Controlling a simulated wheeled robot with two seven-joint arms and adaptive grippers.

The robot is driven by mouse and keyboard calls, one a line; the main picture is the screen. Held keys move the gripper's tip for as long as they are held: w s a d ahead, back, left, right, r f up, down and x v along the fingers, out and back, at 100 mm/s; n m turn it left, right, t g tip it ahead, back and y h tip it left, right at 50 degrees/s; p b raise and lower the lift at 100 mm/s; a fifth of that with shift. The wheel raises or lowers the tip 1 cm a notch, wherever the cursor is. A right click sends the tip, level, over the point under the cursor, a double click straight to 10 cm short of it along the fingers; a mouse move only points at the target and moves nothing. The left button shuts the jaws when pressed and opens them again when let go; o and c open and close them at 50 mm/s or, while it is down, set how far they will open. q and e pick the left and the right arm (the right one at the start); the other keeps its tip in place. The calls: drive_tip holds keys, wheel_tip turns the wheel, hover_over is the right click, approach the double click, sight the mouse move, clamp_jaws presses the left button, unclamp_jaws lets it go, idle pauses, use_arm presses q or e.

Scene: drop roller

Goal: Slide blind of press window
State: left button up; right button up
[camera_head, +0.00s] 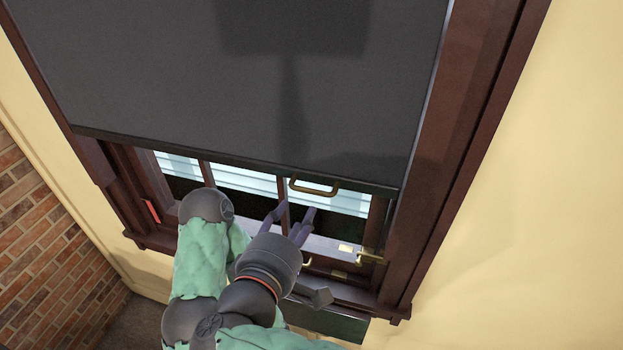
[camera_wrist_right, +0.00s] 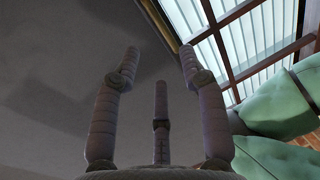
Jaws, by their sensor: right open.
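The dark grey blind (camera_head: 190,90) covers the upper part of the window, and its bottom bar (camera_head: 240,162) hangs above the lower panes. A brass-coloured loop handle (camera_head: 314,187) sits on the bar, right of its middle. My right gripper (camera_head: 291,214) is open and empty, just below and slightly left of the handle; I see no clear contact. In the right wrist view, its three fingers (camera_wrist_right: 160,65) are spread, with the grey blind (camera_wrist_right: 50,60) behind them. The handle cannot be made out there. My left gripper is not in view.
The brown window frame (camera_head: 480,130) borders the blind. A brass latch (camera_head: 370,256) sits at the lower right of the window. Pale slats (camera_head: 345,203) show behind the panes. A brick wall (camera_head: 40,235) is at left, and plain cream wall at right.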

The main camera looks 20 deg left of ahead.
sight(311, 191)
drive_tip(key=w, duration=0.3)
drive_tip(key=w+f+p, duration=0.1)
drive_tip(key=w, duration=0.3)
drive_tip(key=w+f+p, duration=0.1)
drive_tip(key=w, duration=0.2)
drive_tip(key=shift+w+d+f, duration=0.1)
drive_tip(key=shift+w+d, duration=0.05)
drive_tip(key=shift+w, duration=0.1)
clamp_jaws()
